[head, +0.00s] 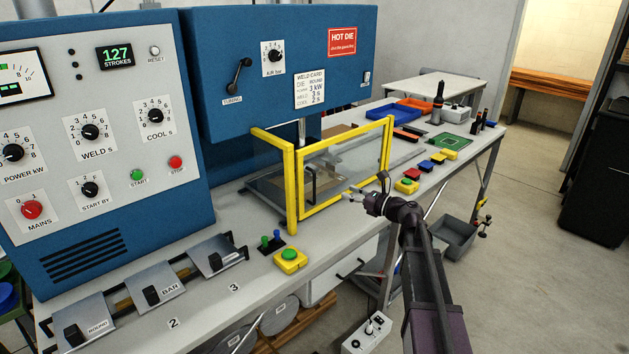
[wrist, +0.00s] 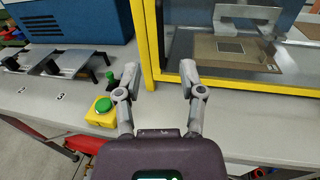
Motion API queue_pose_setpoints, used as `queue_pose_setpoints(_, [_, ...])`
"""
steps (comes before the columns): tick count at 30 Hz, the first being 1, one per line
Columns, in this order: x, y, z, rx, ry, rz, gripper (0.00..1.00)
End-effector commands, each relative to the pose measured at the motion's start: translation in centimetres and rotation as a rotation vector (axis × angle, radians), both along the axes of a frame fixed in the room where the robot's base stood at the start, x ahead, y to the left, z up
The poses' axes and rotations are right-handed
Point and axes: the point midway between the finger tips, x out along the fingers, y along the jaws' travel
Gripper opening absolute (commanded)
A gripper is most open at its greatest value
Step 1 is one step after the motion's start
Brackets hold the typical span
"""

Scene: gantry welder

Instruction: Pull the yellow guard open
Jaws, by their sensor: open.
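The yellow guard (head: 345,134) is a yellow frame with a clear panel, standing upright across the front of the press area. In the wrist view its left post and bottom bar (wrist: 150,45) lie just beyond my fingers. A dark upright bar (head: 314,182) shows near the panel's left side; I cannot tell if it is the guard's handle or something behind it. My gripper (head: 352,194) is open and empty, in front of the guard's lower edge. In the wrist view the fingers (wrist: 160,72) are spread apart, with bare bench and the yellow post between and beyond them.
A yellow box with a green button (head: 290,260) sits on the bench left of my gripper, and another (head: 406,186) to the right. Coloured blocks and trays (head: 405,108) fill the bench's right end. The control cabinet (head: 90,200) stands left. Open floor lies at right.

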Motion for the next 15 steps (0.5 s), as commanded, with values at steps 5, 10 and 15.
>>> queue_pose_setpoints(5, [0.5, 0.5, 0.0, -0.001, 0.000, 0.000, 0.51])
queue_pose_setpoints(10, [1.6, 1.8, 0.0, -0.001, 0.000, 0.000, 0.51])
queue_pose_setpoints(15, [3.1, 3.6, 0.0, -0.002, -0.001, 0.001, 0.51])
